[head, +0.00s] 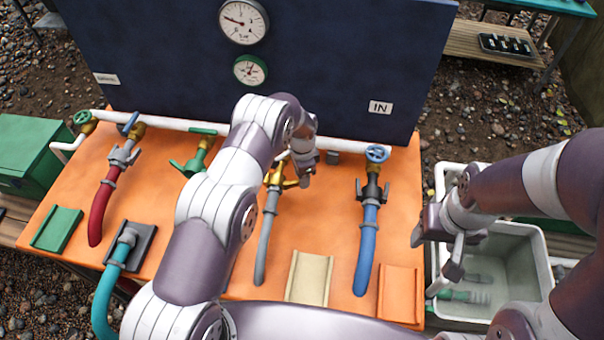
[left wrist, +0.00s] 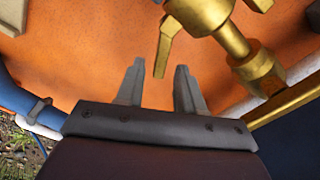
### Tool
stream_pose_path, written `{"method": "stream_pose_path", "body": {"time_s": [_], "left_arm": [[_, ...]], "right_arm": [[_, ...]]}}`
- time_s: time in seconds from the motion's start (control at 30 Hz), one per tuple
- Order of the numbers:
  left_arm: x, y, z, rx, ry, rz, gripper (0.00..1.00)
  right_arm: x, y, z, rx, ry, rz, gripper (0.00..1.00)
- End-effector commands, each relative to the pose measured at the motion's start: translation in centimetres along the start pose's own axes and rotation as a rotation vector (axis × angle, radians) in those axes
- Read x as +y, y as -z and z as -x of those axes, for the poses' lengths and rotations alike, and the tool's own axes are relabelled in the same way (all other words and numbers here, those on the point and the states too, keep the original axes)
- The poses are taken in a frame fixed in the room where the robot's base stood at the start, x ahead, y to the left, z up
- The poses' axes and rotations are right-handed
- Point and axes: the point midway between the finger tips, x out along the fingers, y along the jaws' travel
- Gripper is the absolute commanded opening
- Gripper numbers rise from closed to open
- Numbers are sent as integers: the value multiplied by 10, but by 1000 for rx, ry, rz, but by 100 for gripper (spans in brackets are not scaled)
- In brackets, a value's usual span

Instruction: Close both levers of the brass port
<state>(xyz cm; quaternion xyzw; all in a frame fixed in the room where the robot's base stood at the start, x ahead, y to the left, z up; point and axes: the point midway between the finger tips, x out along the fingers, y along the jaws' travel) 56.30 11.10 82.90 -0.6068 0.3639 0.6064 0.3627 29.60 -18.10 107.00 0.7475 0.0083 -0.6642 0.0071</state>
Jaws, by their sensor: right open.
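The brass port (head: 275,178) stands on the orange board with a grey hose (head: 265,235) running from it toward me. My left gripper (head: 304,172) is just to the right of the port, and my arm partly blocks the view. In the left wrist view the brass port's body (left wrist: 242,48) is at upper right, and one brass lever (left wrist: 166,48) points down toward the gap between my left fingertips (left wrist: 157,75). Those fingers are apart; I cannot tell whether they touch the lever. The other lever is not clear. My right gripper (head: 440,245) is open, left of the white bin's middle.
Other ports have a red hose (head: 102,208), a blue hose (head: 367,245) and a green valve (head: 200,157). A teal hose (head: 118,255) sits in a dark holder. A dark blue panel (head: 330,75) with gauges stands behind. The white bin (head: 545,270) is at right.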

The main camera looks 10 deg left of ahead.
Motion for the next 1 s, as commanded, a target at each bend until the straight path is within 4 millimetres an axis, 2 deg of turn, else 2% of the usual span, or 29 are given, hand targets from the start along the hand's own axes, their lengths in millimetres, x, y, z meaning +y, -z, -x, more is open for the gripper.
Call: {"method": "stream_pose_path", "body": {"time_s": [0.33, 0.37, 0.4, 0.47, 0.5, 0.77, 1.0], "left_arm": [[0, 0, -7, 1, 1, 0, 37], [0, 0, -7, 1, 1, 0, 34], [0, 0, -7, 0, 1, 0, 21], [0, 0, -7, 0, 0, 1, 1], [0, 0, -7, 0, 0, 1, 0], [-1, 0, -8, 0, 0, 11, 0], [-6, 0, -12, 1, 1, 105, 0]], "right_arm": [[0, 0, 1, 0, 0, 0, 62], [0, 0, 1, 0, 0, 0, 62], [0, 0, 1, 0, 0, 0, 62], [0, 0, 1, 0, 0, 0, 62], [0, 0, 1, 0, 0, 0, 62], [0, 0, -2, 0, 0, 0, 62], [0, -2, -19, 0, 0, 0, 62]]}}
